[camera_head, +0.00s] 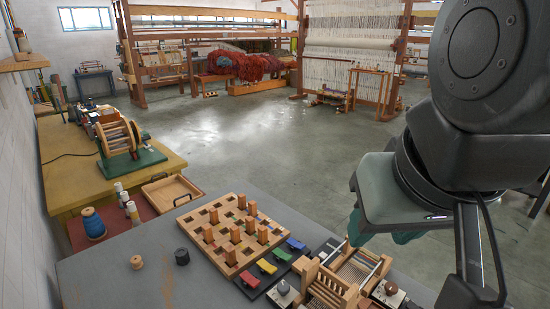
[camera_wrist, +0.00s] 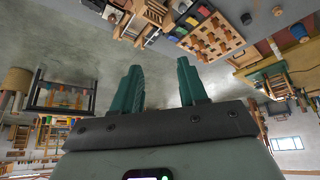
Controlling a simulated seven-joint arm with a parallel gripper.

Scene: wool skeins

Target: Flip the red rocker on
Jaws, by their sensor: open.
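The red rocker (camera_head: 249,280) is the nearest of a row of coloured rockers on dark bases at the right side of the grey table. It also shows small at the top of the wrist view (camera_wrist: 203,11). I cannot tell which way it is tipped. My gripper (camera_head: 378,232) is at the right of the head view, above and right of the row and apart from it. Its two teal fingers (camera_wrist: 160,68) stand apart in the wrist view with nothing between them.
Green (camera_head: 282,254), yellow (camera_head: 266,266) and blue (camera_head: 297,244) rockers share the row. A wooden pegboard (camera_head: 215,256) lies to their left. A small wooden loom (camera_head: 332,290) stands close on their right. A dark knob (camera_head: 182,257) and a wooden spool (camera_head: 137,262) sit on the otherwise clear left tabletop.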

